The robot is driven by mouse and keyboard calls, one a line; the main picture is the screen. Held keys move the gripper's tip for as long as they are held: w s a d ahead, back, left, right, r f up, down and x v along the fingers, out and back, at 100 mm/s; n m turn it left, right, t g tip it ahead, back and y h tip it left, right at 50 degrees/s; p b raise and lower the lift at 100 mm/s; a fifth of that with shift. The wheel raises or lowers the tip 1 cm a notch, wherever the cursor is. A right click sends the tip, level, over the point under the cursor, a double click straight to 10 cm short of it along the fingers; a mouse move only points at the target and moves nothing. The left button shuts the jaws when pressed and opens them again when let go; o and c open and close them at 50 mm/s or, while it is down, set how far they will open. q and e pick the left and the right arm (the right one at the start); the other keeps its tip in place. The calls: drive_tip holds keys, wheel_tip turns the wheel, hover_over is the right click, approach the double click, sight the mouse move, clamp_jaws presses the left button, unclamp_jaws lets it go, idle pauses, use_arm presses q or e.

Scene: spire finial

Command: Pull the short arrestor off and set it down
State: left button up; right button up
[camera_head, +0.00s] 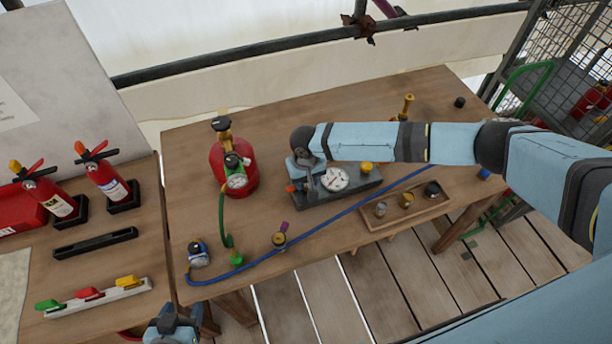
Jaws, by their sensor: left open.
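I cannot tell for sure which small fitting is the short arrestor. A dark grey block (345,191) on the wooden table carries a round white gauge (335,179), a yellow knob (366,167) and a red part at its left end. My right gripper (308,181) reaches down over the block's left end, beside the gauge; its fingertips are too small and hidden to tell their state. A red cylinder (236,172) with a gauge and green hose stands to the left. My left gripper (172,329) is open at the bottom edge, apart from any fitting.
A blue hose (330,217) crosses the table. A shallow wooden tray (433,208) holds small brass and dark fittings. A brass fitting (407,107) stands at the back. Fire extinguishers (108,178) stand on the left table. The table's back right is mostly clear.

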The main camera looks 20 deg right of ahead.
drive_tip(key=shift+s+f, duration=0.25)
clamp_jaws()
drive_tip(key=shift+w+r+p, duration=0.15)
drive_tip(key=shift+r+p, duration=0.4)
drive_tip(key=shift+p, duration=0.1)
drive_tip(key=shift+r+p, duration=0.7)
drive_tip(key=shift+r, duration=0.05)
drive_tip(key=shift+w+r+p, duration=0.1)
drive_tip(key=shift+r+p, duration=0.45)
drive_tip(key=shift+r, duration=1.35)
